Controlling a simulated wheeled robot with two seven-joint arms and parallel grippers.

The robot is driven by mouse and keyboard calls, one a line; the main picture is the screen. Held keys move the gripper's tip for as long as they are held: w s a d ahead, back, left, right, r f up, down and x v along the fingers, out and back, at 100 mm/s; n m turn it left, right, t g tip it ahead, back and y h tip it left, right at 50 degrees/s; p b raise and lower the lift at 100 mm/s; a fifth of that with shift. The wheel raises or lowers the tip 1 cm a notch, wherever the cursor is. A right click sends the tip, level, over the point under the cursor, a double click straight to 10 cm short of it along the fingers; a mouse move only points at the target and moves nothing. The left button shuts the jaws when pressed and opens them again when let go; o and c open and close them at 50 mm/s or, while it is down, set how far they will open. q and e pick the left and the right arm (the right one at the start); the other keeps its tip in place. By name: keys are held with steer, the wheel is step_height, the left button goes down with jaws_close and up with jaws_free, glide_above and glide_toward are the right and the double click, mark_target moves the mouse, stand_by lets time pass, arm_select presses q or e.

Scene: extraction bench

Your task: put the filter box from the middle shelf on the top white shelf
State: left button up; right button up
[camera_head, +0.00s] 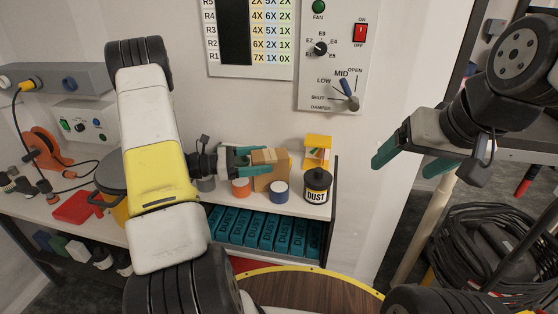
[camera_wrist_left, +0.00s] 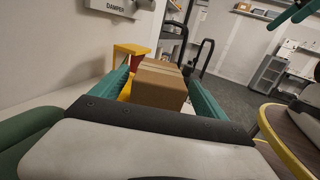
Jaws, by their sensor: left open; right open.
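A brown cardboard box (camera_head: 270,178), which looks like the filter box, is at the white shelf top (camera_head: 308,211), above the row of teal boxes. My left gripper (camera_head: 254,161) reaches it from the left with its jaws open. In the left wrist view the box (camera_wrist_left: 158,88) lies between the two teal fingers of my left gripper (camera_wrist_left: 158,76). I cannot tell whether the fingers touch it or whether its underside rests on the shelf. My right gripper (camera_head: 410,163) is open and empty at the right, away from the shelf.
A yellow holder (camera_head: 318,151) is behind. Teal boxes (camera_head: 262,232) fill the shelf below. A round wooden top (camera_head: 310,292) is in front.

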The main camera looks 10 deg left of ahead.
arm_select(q)
steer(key=shift+x, duration=1.5)
steer(key=c, duration=1.7)
